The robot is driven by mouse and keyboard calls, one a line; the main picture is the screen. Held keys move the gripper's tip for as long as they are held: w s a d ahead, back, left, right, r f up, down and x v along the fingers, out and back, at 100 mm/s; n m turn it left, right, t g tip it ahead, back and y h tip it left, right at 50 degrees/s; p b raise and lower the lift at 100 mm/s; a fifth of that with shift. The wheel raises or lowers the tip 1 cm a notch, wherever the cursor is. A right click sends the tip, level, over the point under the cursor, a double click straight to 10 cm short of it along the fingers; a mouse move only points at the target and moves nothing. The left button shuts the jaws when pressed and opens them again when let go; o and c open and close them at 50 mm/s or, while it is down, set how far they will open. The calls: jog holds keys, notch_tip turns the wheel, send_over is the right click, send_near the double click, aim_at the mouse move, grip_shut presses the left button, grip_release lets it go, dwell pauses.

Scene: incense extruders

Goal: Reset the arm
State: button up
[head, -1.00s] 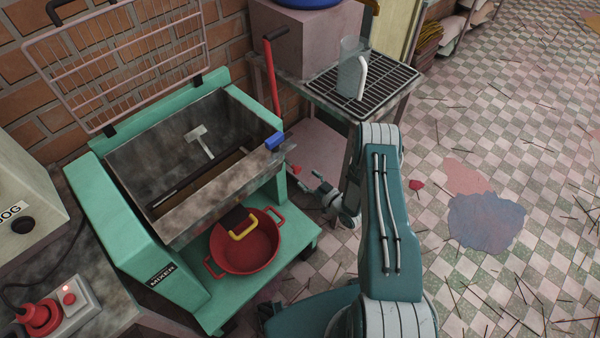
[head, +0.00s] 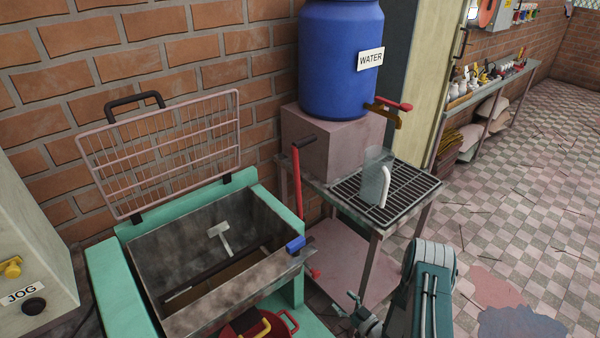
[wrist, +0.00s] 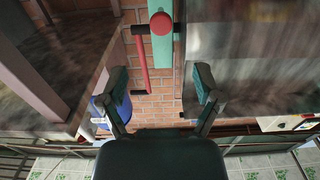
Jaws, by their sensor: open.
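My gripper (head: 352,312) is low in the head view, just right of the green mixer (head: 108,285) and in front of the metal stand. Its tips show small there, partly beside my arm. In the wrist view, my gripper (wrist: 160,88) has its two fingers spread wide with nothing between them. Beyond them are a brick wall (wrist: 160,85), a red lever (wrist: 140,62) and a red round end (wrist: 160,24) on a green bar.
A metal stand with a grate (head: 345,192) holds a clear jug (head: 373,172) and a blue water barrel (head: 340,60) on a block. The floor (head: 520,220) at right is mostly open, with scattered sticks.

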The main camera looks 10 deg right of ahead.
jog(key=w+d+r+g+h, duration=0.1)
jog(key=w+d+r+h, duration=0.15)
jog(key=w+r, duration=0.4)
jog(key=w+d+r+g+h, duration=0.1)
jog(key=w+r+g+h, duration=0.2)
jog(key=r, duration=0.6)
notch_tip(320, 180, up, 16)
jog(key=s+m+h, duration=0.1)
jog(key=h, duration=0.3)
jog(key=s+a+r+m+g+h, duration=0.15)
jog(key=s+a+r, duration=0.25)
jog(key=s+r, duration=0.45)
jog(key=s+a+r+m+g, duration=0.3)
jog(key=s+r, duration=0.3)
jog(key=s, duration=0.6)
jog(key=s+a+g+y, duration=0.1)
jog(key=s+a, duration=0.3)
jog(key=s, duration=0.8)
jog(key=shift+r+y, duration=0.4)
jog(key=shift+y, duration=0.1)
